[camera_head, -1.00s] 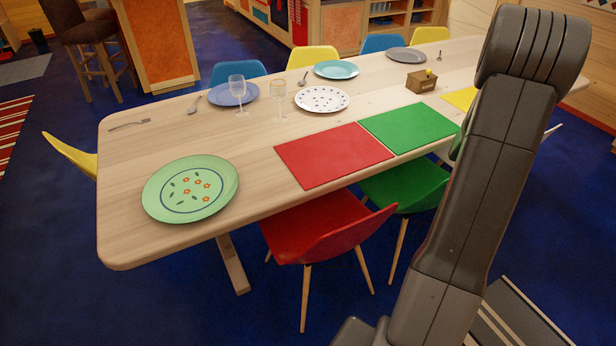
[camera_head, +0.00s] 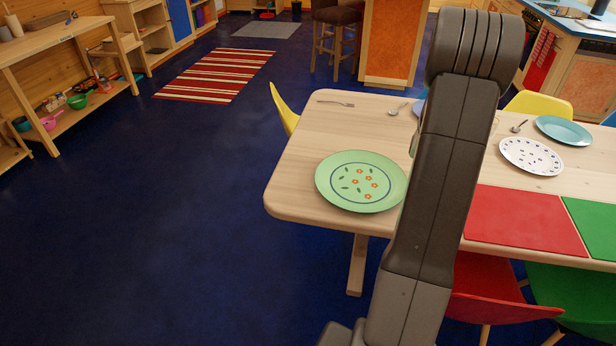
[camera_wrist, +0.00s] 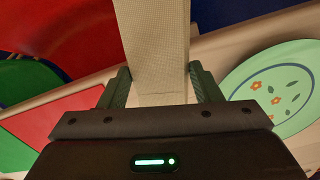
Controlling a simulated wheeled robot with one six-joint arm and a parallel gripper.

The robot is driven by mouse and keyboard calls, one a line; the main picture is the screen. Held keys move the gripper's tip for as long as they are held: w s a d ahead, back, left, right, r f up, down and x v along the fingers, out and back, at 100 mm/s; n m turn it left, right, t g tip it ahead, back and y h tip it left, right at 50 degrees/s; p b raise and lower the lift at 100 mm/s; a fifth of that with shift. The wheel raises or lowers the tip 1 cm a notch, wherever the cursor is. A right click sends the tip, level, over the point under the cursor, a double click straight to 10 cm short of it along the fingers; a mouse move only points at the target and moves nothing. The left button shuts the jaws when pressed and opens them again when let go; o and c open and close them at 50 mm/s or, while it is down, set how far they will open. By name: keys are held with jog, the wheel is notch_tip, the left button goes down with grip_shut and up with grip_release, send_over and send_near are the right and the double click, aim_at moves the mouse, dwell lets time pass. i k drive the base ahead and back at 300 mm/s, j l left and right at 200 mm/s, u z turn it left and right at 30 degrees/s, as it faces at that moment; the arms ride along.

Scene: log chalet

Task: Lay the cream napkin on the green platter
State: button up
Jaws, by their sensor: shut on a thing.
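The green platter (camera_head: 361,181) lies flat and empty on the left end of the wooden table. It has a blue ring with orange flowers and green leaves. It also shows at the right of the wrist view (camera_wrist: 277,88). My gripper (camera_wrist: 160,88) is shut on the cream napkin (camera_wrist: 155,45), which extends away from between the fingers. In the wrist view the napkin is beside the platter and apart from it in the picture. The gripper and the napkin do not show in the head view, where my arm hides part of the table.
The wooden table (camera_head: 300,190) also bears a red placemat (camera_head: 525,220), a green placemat (camera_head: 595,222), a white patterned plate (camera_head: 531,156), a teal plate (camera_head: 564,131) and a fork (camera_head: 336,103). A red chair (camera_head: 495,292) stands at the near side. The blue floor left of the table is clear.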

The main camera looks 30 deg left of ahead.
aim_at(361, 182)
jog(key=i+j+u, duration=0.3)
jog(key=j+u, duration=0.15)
jog(key=i+j+u, duration=0.35)
jog(key=u, duration=0.15)
jog(key=i+j, duration=0.25)
